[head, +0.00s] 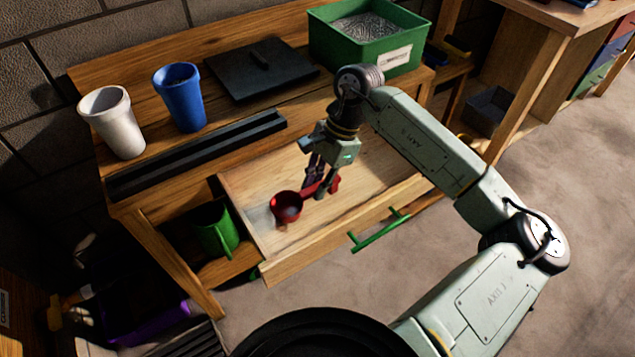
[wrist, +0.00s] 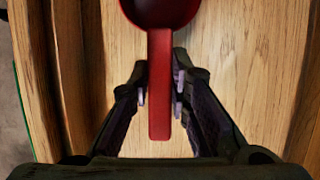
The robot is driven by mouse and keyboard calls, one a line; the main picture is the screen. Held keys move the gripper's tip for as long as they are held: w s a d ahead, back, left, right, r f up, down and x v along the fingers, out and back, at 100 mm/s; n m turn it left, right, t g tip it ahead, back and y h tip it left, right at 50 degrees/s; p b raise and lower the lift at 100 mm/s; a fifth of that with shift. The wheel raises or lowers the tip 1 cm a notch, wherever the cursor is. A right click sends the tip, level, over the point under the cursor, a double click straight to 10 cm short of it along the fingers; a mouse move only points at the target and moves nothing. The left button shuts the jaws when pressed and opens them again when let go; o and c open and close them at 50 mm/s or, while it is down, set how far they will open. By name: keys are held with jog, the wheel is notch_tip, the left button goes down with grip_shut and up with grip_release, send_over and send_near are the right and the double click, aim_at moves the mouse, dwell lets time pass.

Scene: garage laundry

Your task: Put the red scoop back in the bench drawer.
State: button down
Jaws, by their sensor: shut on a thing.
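The red scoop (head: 287,207) has a round cup and a straight handle. My gripper (head: 318,190) is shut on its handle, with the cup pointing left in the head view. In the wrist view the scoop's handle (wrist: 160,95) lies between my two fingers (wrist: 160,92), and the cup is partly cut off at the top. The bench drawer (head: 240,215) is pulled open, with a green handle (head: 380,230) on its front. The scoop is over the drawer's bare wooden floor. I cannot tell whether it touches the floor.
On the bench top stand a white cup (head: 113,122), a blue cup (head: 180,98), a dark flat plate (head: 262,70), a black rail (head: 200,153) and a green bin (head: 365,42). A green mug (head: 214,230) sits on the shelf left of the drawer.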

jog(key=c, duration=1.5)
grip_release()
jog(key=shift+r+p, duration=0.2)
jog(key=shift+p, duration=0.15)
jog(key=shift+w+d+r+b, duration=0.2)
jog(key=shift+r+b, duration=0.05)
jog(key=shift+b, duration=0.15)
jog(key=b+v, duration=0.2)
jog(key=v, duration=0.9)
jog(key=shift+r+b, duration=0.1)
jog(key=shift+b, duration=0.3)
